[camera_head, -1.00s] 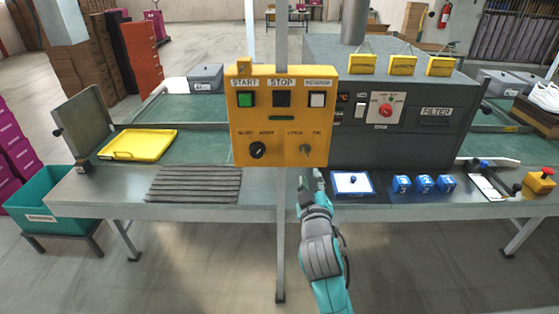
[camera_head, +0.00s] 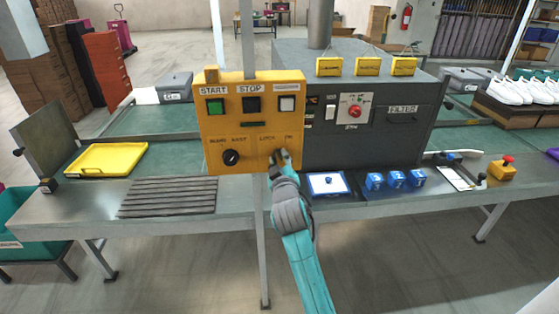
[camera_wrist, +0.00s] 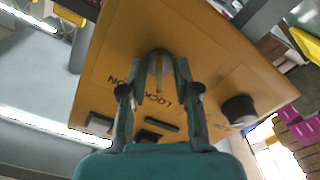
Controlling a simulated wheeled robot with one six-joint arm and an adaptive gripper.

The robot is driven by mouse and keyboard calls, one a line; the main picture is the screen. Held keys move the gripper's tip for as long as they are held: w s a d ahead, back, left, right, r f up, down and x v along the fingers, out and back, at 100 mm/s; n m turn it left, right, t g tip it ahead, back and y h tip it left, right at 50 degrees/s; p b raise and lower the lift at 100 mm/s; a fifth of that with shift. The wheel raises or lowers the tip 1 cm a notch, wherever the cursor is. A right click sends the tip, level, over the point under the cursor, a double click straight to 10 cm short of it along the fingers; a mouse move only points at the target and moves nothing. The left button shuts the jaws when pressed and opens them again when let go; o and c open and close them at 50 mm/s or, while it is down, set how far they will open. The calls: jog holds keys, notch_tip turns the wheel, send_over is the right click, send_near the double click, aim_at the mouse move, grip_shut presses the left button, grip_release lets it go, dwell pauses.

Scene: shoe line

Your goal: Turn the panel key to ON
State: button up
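The yellow control panel (camera_head: 215,135) hangs on a post in front of the line. It also fills most of the wrist view (camera_wrist: 215,60). Its grey key (camera_wrist: 158,62) sits by the LOCK and ON labels and shows between my two fingers in the wrist view. In the head view my gripper (camera_head: 280,155) is at the panel's lower right and covers the key. My gripper (camera_wrist: 161,75) is open, with its fingertips on either side of the key. I cannot tell whether they touch it. The key's exact angle is unclear.
A black selector knob (camera_head: 231,157) is left of the key; START, STOP and a white button are above. A grey filter machine (camera_head: 425,137) stands right of the panel. A white-topped blue tray (camera_head: 328,184) and blue blocks (camera_head: 375,181) lie on the table to the right.

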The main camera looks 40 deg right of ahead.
grip_shut()
jog(key=shift+m, duration=0.3)
jog(key=m, duration=0.9)
jog(key=shift+m, duration=2.2)
